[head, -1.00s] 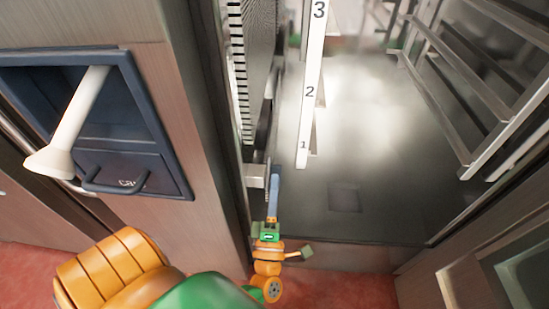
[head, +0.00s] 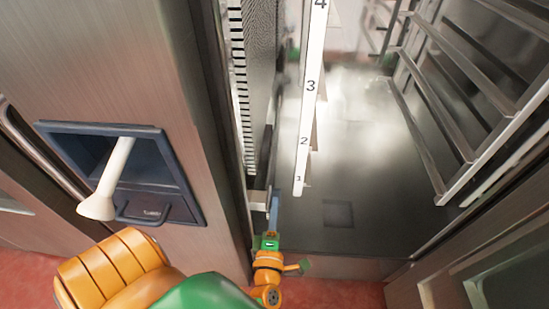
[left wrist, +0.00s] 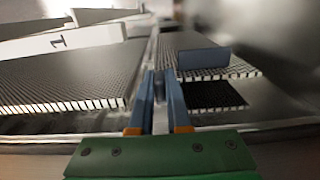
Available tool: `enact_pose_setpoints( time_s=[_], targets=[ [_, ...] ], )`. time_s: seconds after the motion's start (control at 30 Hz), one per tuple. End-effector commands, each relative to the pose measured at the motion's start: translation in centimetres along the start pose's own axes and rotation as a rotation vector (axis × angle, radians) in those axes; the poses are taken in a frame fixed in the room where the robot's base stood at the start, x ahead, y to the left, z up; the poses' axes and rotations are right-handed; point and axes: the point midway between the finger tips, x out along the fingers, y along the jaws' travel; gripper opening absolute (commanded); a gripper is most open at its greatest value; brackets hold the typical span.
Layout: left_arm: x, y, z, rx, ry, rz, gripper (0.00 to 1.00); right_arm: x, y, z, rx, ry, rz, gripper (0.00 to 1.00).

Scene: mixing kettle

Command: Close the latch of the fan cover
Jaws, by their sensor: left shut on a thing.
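The fan cover (head: 262,60) is a finely perforated panel with a slotted edge on the left wall of the oven chamber. In the left wrist view its mesh (left wrist: 70,75) lies ahead and left of the fingers. My left gripper (head: 274,210) is low at the chamber's left wall, beside a small metal block (head: 257,198). In the left wrist view the blue fingers (left wrist: 161,100) are shut on a thin grey metal piece (left wrist: 160,119), which looks like the latch. Its far end is blurred. My right gripper is not in view.
A white strip numbered for levels (head: 308,100) stands close right of the fan cover. Metal rack rails (head: 440,110) run along the right wall. The chamber floor (head: 370,205) between is clear. A blue recess with a white handle (head: 118,180) is on the outer left panel.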

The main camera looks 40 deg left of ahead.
Motion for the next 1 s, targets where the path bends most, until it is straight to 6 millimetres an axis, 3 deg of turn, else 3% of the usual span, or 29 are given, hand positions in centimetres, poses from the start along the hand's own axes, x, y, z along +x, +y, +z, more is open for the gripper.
enact_pose_setpoints(
  time_s=[0.47,0.5,0.6,0.87,1.0],
  targets=[
    [-0.1,-0.1,0.1,0.0,-0.002,-0.016,0.0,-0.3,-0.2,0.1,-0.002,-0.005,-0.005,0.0],
    [-0.1,-0.1,0.1,0.0,-0.002,-0.016,0.23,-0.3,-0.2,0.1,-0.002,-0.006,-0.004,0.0],
    [0.0,-0.1,0.0,0.0,-0.001,-0.015,0.45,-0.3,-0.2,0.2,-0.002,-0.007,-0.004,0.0],
    [-0.1,0.0,0.0,0.0,-0.001,-0.013,0.45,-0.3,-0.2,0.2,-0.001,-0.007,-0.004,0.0],
    [-2.1,0.0,0.0,0.0,-0.001,-0.016,0.45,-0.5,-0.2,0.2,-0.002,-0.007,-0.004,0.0]
  ],
)
